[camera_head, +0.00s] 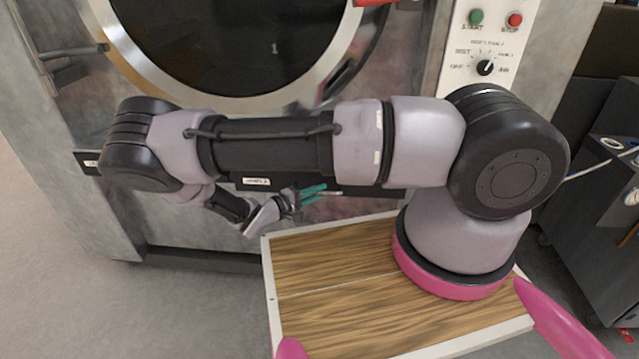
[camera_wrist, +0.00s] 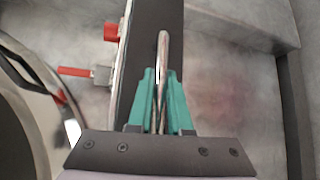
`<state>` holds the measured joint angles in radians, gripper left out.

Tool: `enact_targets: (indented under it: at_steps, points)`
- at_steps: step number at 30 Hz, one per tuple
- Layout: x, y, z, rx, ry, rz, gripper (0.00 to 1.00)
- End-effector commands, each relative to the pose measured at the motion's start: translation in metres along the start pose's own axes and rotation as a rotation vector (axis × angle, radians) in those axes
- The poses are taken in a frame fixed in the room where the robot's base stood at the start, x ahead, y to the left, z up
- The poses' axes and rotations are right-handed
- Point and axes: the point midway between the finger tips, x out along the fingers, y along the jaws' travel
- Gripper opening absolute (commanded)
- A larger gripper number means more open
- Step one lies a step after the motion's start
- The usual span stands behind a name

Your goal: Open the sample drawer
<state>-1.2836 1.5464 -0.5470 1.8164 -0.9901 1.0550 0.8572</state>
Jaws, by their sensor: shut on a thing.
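The sample drawer's dark front (camera_head: 257,183) with a white label shows below the round door in the head view, largely hidden by my arm. The same dark strip appears to run down the wrist view (camera_wrist: 150,25). A slim metal handle bar (camera_wrist: 163,48) stands in front of it. My gripper (camera_wrist: 160,76) has its teal fingers shut on this bar, one on each side. In the head view, my gripper (camera_head: 315,191) is at the drawer front, with a bit of the handle past the fingertips. I cannot tell whether the drawer is out at all.
The washer's round door (camera_head: 240,45) is above my arm. A control panel (camera_head: 490,50) with green and red buttons is at upper right. Dark equipment (camera_head: 600,215) stands at right. Grey floor (camera_head: 60,285) is clear at lower left. Red-handled parts (camera_wrist: 75,71) show in the wrist view.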

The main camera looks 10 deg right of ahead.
Motion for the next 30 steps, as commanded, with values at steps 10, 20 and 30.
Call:
enact_targets:
  at_steps: [10, 20, 30]
  points:
    - [-0.053, -0.016, 0.051, -0.001, 0.005, -0.003, 0.00]
    - [-0.055, -0.017, 0.054, -0.001, 0.003, -0.002, 0.00]
    - [-0.055, -0.016, 0.055, -0.001, 0.002, -0.001, 0.47]
